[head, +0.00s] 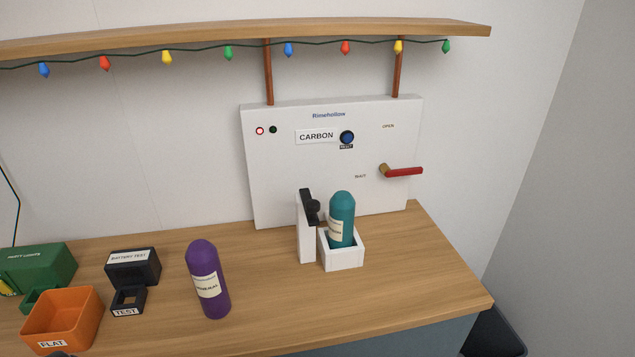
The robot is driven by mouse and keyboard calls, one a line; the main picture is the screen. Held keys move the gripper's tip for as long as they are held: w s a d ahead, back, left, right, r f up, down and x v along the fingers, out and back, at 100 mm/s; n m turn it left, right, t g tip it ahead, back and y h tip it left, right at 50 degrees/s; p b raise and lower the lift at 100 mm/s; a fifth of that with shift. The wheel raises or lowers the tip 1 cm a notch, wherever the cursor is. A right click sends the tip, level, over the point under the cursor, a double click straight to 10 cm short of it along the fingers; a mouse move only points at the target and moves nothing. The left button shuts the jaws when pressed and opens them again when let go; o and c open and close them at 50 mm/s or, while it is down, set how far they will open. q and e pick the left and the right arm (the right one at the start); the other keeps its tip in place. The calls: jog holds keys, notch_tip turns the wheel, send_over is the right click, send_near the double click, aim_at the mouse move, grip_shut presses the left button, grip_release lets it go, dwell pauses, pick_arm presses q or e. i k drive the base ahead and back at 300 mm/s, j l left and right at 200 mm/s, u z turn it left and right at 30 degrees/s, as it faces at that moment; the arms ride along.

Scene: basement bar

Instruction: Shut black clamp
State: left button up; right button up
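The black clamp (307,208) sits at the top of a white post (306,243). Its black bar stands nearly upright, with a round knob facing the bottle, and does not lie across it. A teal bottle (342,218) with a pale label stands upright in the white square holder (344,259) beside the post. The bottle's base is hidden inside the holder.
Behind stands a white panel (285,180) with a red-handled lever (404,171) and a blue button (347,137). A purple bottle (208,280), black box (133,267), orange bin (62,318) and green box (38,266) stand left. The counter's right side (425,260) is clear.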

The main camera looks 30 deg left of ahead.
aim_at(312, 206)
jog(key=j+u, duration=0.15)
jog(key=u, duration=0.8)
jog(key=k+j+z, duration=0.1)
jog(key=k+j, duration=0.15)
jog(key=k, duration=0.2)
